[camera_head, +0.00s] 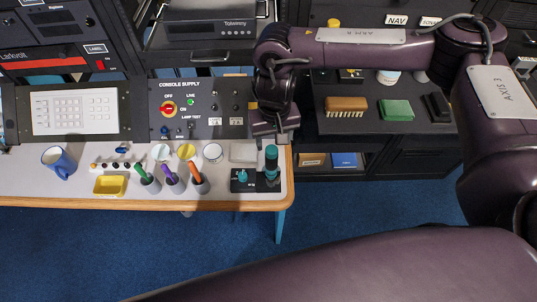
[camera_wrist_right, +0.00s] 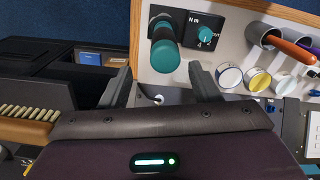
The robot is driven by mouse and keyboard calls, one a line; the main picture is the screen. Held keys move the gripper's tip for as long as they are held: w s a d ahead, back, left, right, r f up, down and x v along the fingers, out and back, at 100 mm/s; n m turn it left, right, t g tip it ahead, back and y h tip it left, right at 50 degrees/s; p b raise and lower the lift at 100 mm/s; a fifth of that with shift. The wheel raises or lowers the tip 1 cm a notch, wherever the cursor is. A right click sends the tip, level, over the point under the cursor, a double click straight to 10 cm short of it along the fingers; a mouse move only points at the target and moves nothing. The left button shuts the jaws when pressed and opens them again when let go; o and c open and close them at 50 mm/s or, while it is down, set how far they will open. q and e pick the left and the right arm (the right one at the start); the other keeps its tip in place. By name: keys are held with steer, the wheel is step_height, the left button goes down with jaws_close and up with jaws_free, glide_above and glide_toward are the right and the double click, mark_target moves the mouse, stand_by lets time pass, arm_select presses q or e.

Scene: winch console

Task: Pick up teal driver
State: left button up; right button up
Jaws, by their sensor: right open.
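The teal driver (camera_head: 271,158) stands upright in a black block at the right end of the console desk. In the right wrist view it (camera_wrist_right: 165,52) shows as a dark shaft with a teal end, beside a teal dial (camera_wrist_right: 203,40) marked N m. My right gripper (camera_head: 272,138) is open and empty, just behind the driver in the head view. In the right wrist view its two fingers (camera_wrist_right: 163,88) stand apart, with the driver beyond them and slightly above the gap. I cannot tell the exact distance between them. My left gripper is not in view.
Cups with green, purple and orange-handled tools (camera_head: 172,183) stand left of the driver. Several round tins (camera_head: 187,152), a yellow tray (camera_head: 109,185) and a blue mug (camera_head: 59,161) are further left. A dark shelf with brushes and a green sponge (camera_head: 396,112) is at right.

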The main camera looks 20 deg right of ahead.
mark_target(271, 156)
steer(key=f, duration=0.1)
steer(key=f+p, duration=0.1)
steer(key=shift+s+a+f, duration=0.15)
steer(key=shift+s+f, duration=0.15)
steer(key=shift+f, duration=0.05)
steer(key=f, duration=0.1)
steer(key=f+p, duration=0.1)
steer(key=f, duration=0.2)
steer(key=shift+a+f+p, duration=0.2)
steer(key=shift+a+p, duration=0.05)
steer(key=shift+p, duration=0.1)
steer(key=shift+f, duration=0.1)
steer(key=c, duration=0.8)
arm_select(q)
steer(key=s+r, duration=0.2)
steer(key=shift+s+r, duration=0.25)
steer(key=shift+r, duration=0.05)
arm_select(e)
steer(key=c, duration=0.4)
